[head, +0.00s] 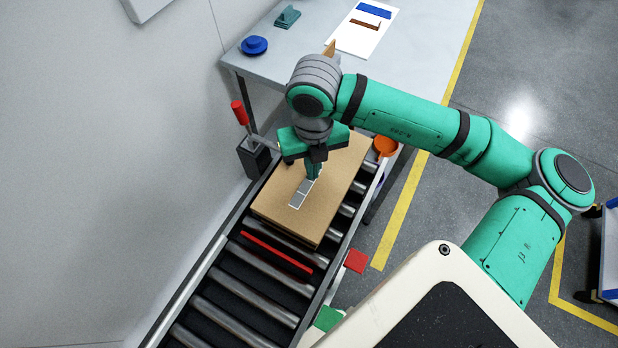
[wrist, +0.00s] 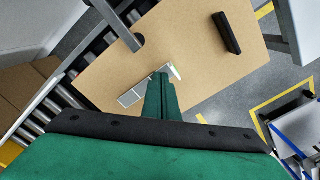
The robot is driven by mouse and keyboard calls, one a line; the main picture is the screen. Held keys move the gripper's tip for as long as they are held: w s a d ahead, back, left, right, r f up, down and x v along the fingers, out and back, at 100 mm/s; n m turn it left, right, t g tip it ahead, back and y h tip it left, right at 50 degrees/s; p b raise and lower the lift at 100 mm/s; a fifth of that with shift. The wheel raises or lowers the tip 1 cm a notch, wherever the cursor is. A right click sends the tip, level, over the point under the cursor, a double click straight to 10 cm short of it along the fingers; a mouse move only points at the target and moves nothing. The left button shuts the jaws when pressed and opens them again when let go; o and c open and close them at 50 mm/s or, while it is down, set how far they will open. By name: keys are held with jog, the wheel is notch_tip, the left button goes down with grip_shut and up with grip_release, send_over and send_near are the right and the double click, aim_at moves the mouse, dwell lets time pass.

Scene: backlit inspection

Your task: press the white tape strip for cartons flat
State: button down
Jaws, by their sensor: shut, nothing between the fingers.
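The tape strip (head: 302,193) lies on top of a brown cardboard carton (head: 272,208), which rests on a roller conveyor. The strip looks grey with white edges and runs lengthwise along the carton. My gripper (head: 313,176) is shut and empty, pointing down at the strip's far end. In the wrist view the closed fingertips (wrist: 161,78) overlap the strip (wrist: 130,96), and a pale end shows just past them. They look at or very near the surface; contact cannot be told. The fingers hide part of the strip.
A red-handled lever (head: 240,112) stands left of the carton, and a red bar (head: 277,252) crosses the rollers in front. An orange bowl-like piece (head: 385,146) is at the right. A table (head: 420,50) behind bears a blue piece (head: 254,45). A dark bar (wrist: 226,33) shows over the carton.

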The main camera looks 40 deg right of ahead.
jog(key=shift+r, duration=0.1)
jog(key=shift+r, duration=1.9)
jog(key=shift+r, duration=0.1)
notch_tip(320, 180, up, 11)
jog(key=shift+f, duration=0.2)
jog(key=shift+w, duration=0.1)
